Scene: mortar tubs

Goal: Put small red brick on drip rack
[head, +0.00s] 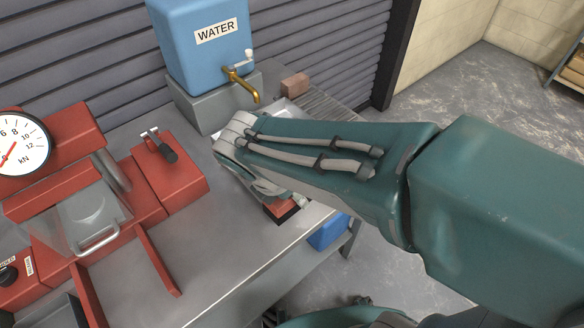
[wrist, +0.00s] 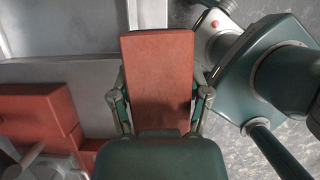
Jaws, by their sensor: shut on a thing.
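My gripper (wrist: 160,98) is shut on a small red brick (wrist: 158,62), with one finger on each side of it in the wrist view. In the head view the brick (head: 280,208) shows only in part below my arm, near the bench's front edge. I cannot tell there whether it touches the bench. The grey ribbed drip rack (head: 338,106) lies at the back right of the bench, beyond my arm, and is partly hidden by it. A brownish-red brick (head: 295,84) sits at the rack's rear left.
A blue water tank (head: 203,40) with a brass tap (head: 243,82) stands on a grey block (head: 215,105) left of the rack. A red press with a kN dial (head: 15,143) fills the bench's left. A blue bin (head: 328,233) is below the bench edge. Bare bench (head: 215,225) lies between.

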